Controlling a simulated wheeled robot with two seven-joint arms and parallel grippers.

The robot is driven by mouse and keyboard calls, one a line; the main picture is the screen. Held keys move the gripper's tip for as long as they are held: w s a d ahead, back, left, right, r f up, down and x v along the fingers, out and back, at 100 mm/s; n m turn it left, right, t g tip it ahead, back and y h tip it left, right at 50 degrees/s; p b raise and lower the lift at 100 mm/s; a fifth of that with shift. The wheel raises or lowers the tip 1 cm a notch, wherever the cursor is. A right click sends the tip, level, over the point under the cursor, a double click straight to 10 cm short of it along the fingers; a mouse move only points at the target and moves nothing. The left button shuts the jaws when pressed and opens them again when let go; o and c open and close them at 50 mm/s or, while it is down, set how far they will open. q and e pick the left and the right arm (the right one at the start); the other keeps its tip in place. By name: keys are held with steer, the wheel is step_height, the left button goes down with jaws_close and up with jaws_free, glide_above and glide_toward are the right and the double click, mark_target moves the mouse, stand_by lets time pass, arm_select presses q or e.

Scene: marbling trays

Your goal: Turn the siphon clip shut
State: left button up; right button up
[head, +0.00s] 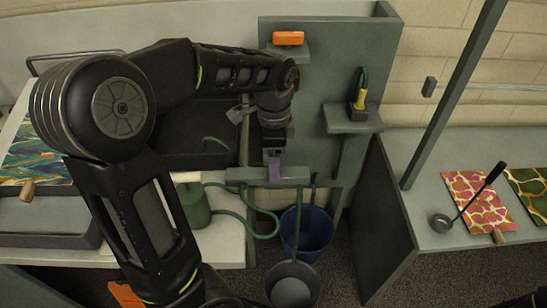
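Green hose (262,236) loops below and left of the ledge. My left gripper (272,154) points down directly above the purple piece, touching or very close to it. Its fingers are small, dark and seen from above, so their opening and any hold on the piece are unclear. The clip's jaws and turn position cannot be made out. My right gripper is not in view.
A blue bucket (318,228) and a grey round vessel (291,292) stand below. A green bottle (195,207) is left of the ledge. An orange block (288,38) and a yellow-black fitting (360,98) sit on panel shelves. A ladle (440,223) lies on the right bench.

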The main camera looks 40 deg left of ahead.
arm_select(q)
steer(key=c, duration=0.6)
steer(key=shift+c, duration=0.2)
steer(key=shift+n, duration=0.5)
steer(key=n, duration=1.6)
steer(key=shift+n, duration=0.3)
